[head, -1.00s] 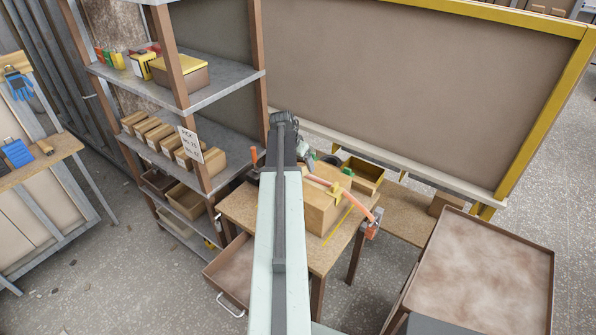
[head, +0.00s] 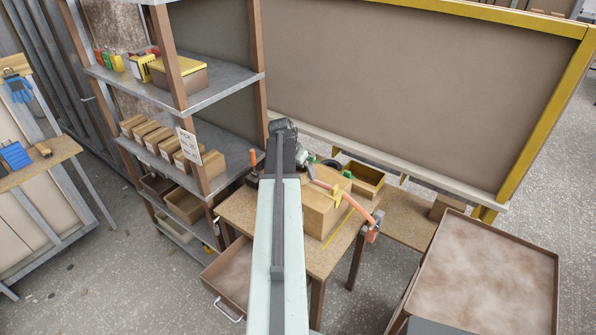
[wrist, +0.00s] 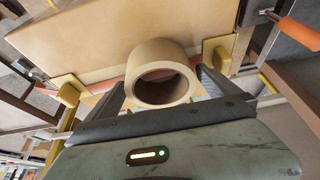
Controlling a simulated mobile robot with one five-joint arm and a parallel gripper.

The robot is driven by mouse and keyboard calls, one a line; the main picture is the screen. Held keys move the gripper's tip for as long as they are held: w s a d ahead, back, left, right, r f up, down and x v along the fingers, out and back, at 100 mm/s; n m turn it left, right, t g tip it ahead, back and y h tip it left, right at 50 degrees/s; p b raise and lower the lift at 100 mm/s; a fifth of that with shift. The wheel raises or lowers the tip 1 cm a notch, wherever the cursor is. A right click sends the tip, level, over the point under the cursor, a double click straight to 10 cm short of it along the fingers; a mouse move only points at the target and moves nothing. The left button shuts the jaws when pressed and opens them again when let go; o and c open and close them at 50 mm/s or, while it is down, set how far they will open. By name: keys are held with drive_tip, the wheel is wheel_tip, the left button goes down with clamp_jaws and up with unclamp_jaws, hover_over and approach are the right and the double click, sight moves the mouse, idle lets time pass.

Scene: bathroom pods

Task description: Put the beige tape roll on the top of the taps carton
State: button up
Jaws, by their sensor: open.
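The beige tape roll (wrist: 160,72) is in the middle of the wrist view, with its round hole facing the camera. My gripper (wrist: 161,82) is open, with one finger on each side of the roll. A large tan carton (wrist: 130,32) fills the space beyond the roll; whether the roll touches it I cannot tell. In the head view a tan carton (head: 318,212) stands on the wooden table, with an orange bar clamp across it. I cannot read a taps label on it. My arm hides the roll and most of my gripper in the head view.
An open yellow-edged box (head: 365,178) stands behind the carton. The clamp's orange bar (head: 357,210) sticks out to the right. A drawer (head: 232,275) is open below the table. A shelf rack (head: 225,150) stands at left and a brown-topped cart (head: 485,270) at right.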

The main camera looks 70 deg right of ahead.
drive_tip(key=p+v, duration=0.9)
drive_tip(key=v, duration=0.2)
drive_tip(key=shift+r+p, duration=0.2)
drive_tip(key=shift+p, duration=0.1)
drive_tip(key=shift+a, duration=0.1)
drive_tip(key=w+a+f+n+t+y, duration=0.15)
drive_tip(key=w+a+n, duration=0.85)
drive_tip(key=w+a, duration=1.6)
drive_tip(key=w+a+n+y, duration=0.1)
drive_tip(key=a+n, duration=1)
drive_tip(key=a, duration=2.9)
drive_tip(key=shift+w+f+y, duration=0.15)
drive_tip(key=shift+w+y, duration=0.2)
drive_tip(key=shift+y, duration=0.6)
